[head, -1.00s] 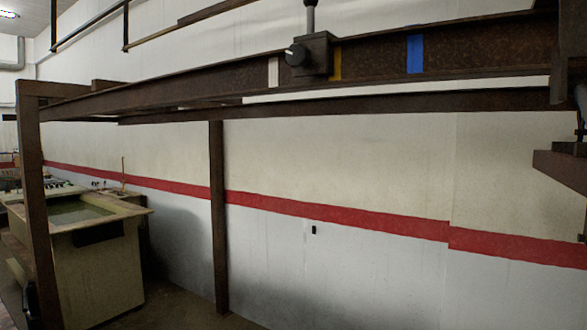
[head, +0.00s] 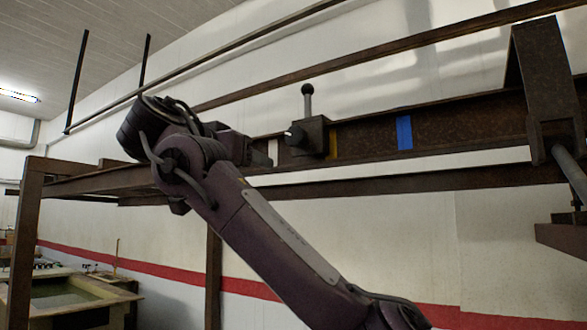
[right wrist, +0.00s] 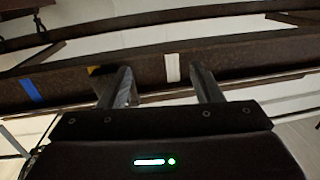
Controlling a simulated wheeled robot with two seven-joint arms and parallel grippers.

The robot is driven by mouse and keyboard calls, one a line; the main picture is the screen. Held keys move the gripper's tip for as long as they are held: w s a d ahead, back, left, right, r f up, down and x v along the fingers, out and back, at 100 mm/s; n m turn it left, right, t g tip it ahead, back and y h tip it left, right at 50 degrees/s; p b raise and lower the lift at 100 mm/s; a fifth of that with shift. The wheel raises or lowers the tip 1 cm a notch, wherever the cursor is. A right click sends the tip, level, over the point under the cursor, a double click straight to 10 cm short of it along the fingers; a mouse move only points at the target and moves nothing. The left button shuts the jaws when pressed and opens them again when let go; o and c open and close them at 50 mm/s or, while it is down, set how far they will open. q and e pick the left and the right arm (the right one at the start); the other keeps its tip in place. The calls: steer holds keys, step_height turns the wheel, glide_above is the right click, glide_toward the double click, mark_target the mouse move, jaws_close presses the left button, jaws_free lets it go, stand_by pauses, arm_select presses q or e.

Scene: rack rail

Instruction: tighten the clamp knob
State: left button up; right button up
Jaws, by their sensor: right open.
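The clamp (head: 312,138) is a dark block on the brown rail (head: 460,122). A lever with a ball end stands up from it, and its dark round knob (head: 295,136) faces out to the left. My right gripper (head: 262,152) is just left of the knob, apart from it as far as I can tell. In the right wrist view my right gripper (right wrist: 162,86) is open, with the rail beyond its fingers and the white tape mark (right wrist: 172,68) between them. The knob is not clearly seen there. My left gripper is not in view.
A yellow mark (head: 333,143) and a blue mark (head: 404,132) lie along the rail right of the clamp. A rusty bracket (head: 543,75) stands at the rail's right end. A lower beam (head: 420,182) runs below the rail. A tank (head: 75,300) stands at lower left.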

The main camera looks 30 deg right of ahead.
mark_target(292, 138)
steer(key=s+r+m+g+h, duration=0.1)
steer(key=s+r+m, duration=0.2)
steer(key=s+r, duration=0.3)
steer(key=p+x, duration=0.4)
steer(key=s+f+p+x, duration=0.1)
steer(key=p+x, duration=0.1)
steer(key=shift+d+r, duration=0.1)
steer(key=shift+d, duration=0.4)
steer(key=shift+w+d+p, duration=0.2)
steer(key=shift+d+p, duration=0.25)
steer(key=shift+w+d+f, duration=0.1)
steer(key=shift+w+f, duration=0.05)
steer(key=shift+f, duration=0.1)
steer(key=c, duration=1)
